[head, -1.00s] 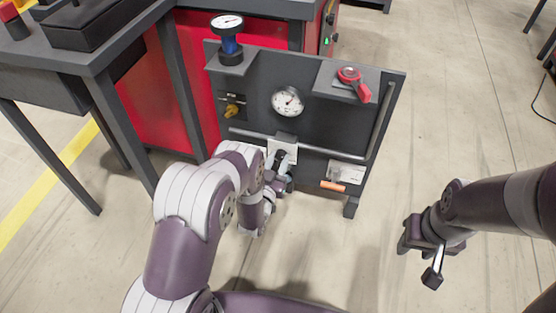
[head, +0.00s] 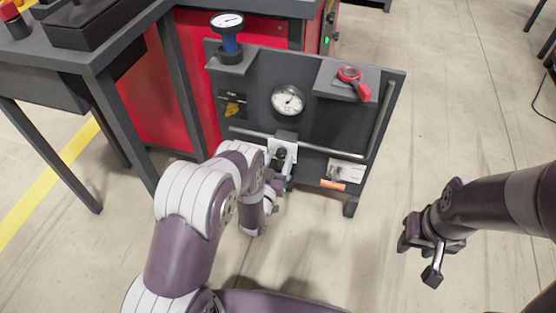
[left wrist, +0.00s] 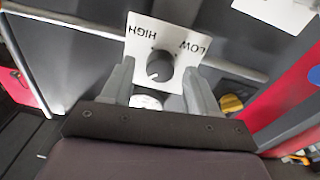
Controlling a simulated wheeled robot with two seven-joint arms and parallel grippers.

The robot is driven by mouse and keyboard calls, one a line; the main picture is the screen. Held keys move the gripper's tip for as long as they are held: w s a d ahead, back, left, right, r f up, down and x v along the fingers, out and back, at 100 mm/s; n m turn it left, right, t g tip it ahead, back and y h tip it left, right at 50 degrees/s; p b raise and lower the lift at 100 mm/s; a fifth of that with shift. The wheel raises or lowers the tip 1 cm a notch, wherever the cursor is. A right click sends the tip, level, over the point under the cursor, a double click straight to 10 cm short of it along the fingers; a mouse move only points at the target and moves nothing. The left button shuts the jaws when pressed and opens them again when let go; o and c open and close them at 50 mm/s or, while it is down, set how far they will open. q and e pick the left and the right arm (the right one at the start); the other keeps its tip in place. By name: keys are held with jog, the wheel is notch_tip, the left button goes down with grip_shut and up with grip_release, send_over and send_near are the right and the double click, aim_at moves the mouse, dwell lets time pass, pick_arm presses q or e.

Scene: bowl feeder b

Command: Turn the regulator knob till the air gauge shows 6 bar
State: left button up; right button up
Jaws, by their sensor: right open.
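The black knob (left wrist: 160,66) sits on a white plate (left wrist: 141,27) marked HIGH and LOW in the left wrist view. In the head view the knob (head: 281,153) shows low on the dark panel. My left gripper (left wrist: 159,74) is open, a finger toward each side of the knob with visible gaps; it also shows just below the knob in the head view (head: 279,176). A round white gauge (head: 288,100) is on the panel above; its reading is too small to tell. My right gripper (head: 433,255) is open and empty, away over the floor at right.
A second gauge (head: 227,21) tops a blue fitting at the panel's upper left. A red-handled part (head: 352,82) lies on the right shelf. A yellow valve (head: 233,110) and a horizontal rail (head: 325,150) are near the knob. The floor at right is clear.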

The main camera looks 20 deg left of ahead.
pick_arm(q)
jog(key=s+a+p, duration=0.1)
jog(key=s+p, duration=0.3)
jog(key=s, duration=0.8)
jog(key=shift+s+f+p, duration=0.3)
jog(key=shift+f+p, duration=0.05)
jog(key=shift+f, duration=0.05)
